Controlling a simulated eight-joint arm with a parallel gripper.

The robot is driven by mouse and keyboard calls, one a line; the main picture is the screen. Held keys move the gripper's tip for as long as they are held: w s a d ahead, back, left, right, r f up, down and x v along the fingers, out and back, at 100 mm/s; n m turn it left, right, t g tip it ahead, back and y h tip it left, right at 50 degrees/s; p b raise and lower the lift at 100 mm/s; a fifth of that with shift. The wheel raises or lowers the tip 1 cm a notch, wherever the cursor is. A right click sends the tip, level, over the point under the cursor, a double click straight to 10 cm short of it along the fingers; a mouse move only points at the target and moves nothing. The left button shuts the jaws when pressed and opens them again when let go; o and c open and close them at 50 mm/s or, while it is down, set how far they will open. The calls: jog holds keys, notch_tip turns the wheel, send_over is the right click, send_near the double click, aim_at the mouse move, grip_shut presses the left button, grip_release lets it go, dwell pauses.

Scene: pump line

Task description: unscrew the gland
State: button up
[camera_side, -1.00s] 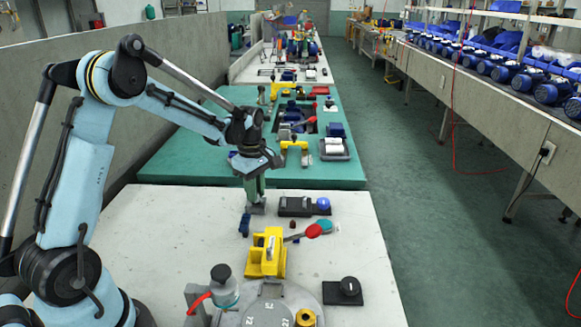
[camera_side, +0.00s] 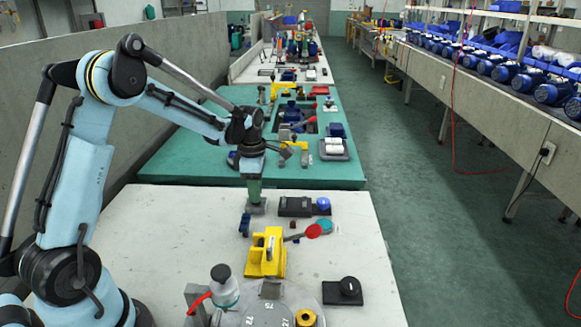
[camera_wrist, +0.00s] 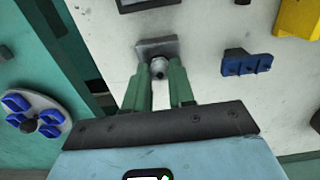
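The gland looks to be the small round metal part (camera_wrist: 158,67) at the front of a grey metal block (camera_wrist: 152,45). In the side view the block (camera_side: 257,207) stands on the pale table, directly below my gripper (camera_side: 254,196). In the wrist view the two green fingers of my gripper (camera_wrist: 160,80) stand on either side of the round part. The gap between the fingers is about as wide as the part, and they look closed on it. Its thread and far end are hidden.
A blue part (camera_side: 245,224) lies close beside the block. A dark tray with a blue knob (camera_side: 323,203) is to the right. A yellow fixture (camera_side: 266,255), a bottle (camera_side: 223,287) and a round numbered plate (camera_side: 268,315) are nearer.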

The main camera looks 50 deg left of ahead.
jog(key=shift+o, duration=0.9)
jog(key=shift+r, duration=0.1)
jog(key=shift+r, duration=2.15)
jog(key=s+d+r+m+t, duration=0.3)
jog(key=s+d+m, duration=0.3)
jog(key=m, duration=0.7)
jog(key=s+d+r+m+t, duration=0.3)
jog(key=s+d+m, duration=0.3)
jog(key=m, duration=0.8)
jog(key=d+t, duration=0.1)
jog(key=d, duration=0.2)
jog(key=shift+s+d, duration=0.3)
jog(key=shift+s, duration=0.1)
